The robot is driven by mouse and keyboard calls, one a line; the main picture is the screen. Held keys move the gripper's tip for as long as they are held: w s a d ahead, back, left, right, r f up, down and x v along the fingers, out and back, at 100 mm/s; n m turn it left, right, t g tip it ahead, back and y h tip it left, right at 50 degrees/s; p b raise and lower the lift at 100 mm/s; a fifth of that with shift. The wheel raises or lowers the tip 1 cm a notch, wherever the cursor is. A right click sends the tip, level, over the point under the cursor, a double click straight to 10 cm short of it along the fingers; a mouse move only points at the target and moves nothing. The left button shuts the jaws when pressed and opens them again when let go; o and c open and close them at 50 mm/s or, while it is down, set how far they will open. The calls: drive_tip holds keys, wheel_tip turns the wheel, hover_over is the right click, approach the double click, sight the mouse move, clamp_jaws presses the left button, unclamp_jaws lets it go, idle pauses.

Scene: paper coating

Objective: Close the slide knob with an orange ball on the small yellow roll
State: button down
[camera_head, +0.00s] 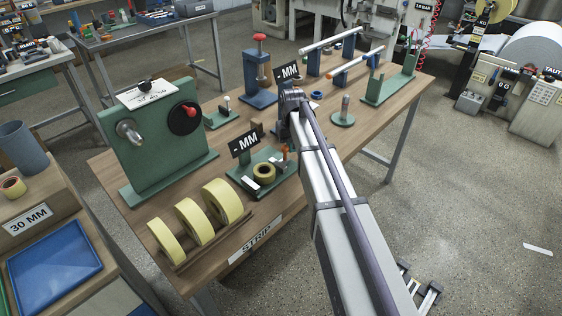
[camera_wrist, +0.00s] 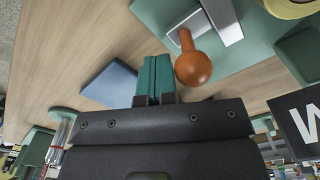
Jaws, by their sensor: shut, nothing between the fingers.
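The orange ball knob (camera_wrist: 194,68) is on a short orange stem in the wrist view, beside a metal slide block (camera_wrist: 222,18) on a green base plate (camera_wrist: 262,40). My gripper (camera_wrist: 157,62) has its teal fingers together and empty, just left of the ball; whether they touch it I cannot tell. Part of a yellow roll (camera_wrist: 290,6) shows at the top right. My fingers are hidden there by my arm.
Several larger yellow rolls (camera_head: 222,201) stand at the table's front edge. A green panel with a crank (camera_head: 160,140) is at left. A "- MM" sign (camera_head: 243,144) stands by the fixture, and its dark edge (camera_wrist: 300,120) is close at the wrist view's right. A blue block (camera_wrist: 110,84) lies left of my fingers.

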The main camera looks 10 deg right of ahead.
sight(285, 150)
drive_tip(key=shift+s+a, duration=0.45)
drive_tip(key=shift+a, duration=0.25)
drive_tip(key=shift+s+a, duration=0.45)
drive_tip(key=shift+a, duration=0.2)
drive_tip(key=r+p, duration=0.3)
drive_tip(key=shift+w+d, duration=0.3)
drive_tip(key=shift+d, duration=0.1)
drive_tip(key=shift+d+r, duration=0.1)
drive_tip(key=shift+r, duration=0.05)
wheel_tip(285, 150, up, 11)
drive_tip(key=p, duration=1.1)
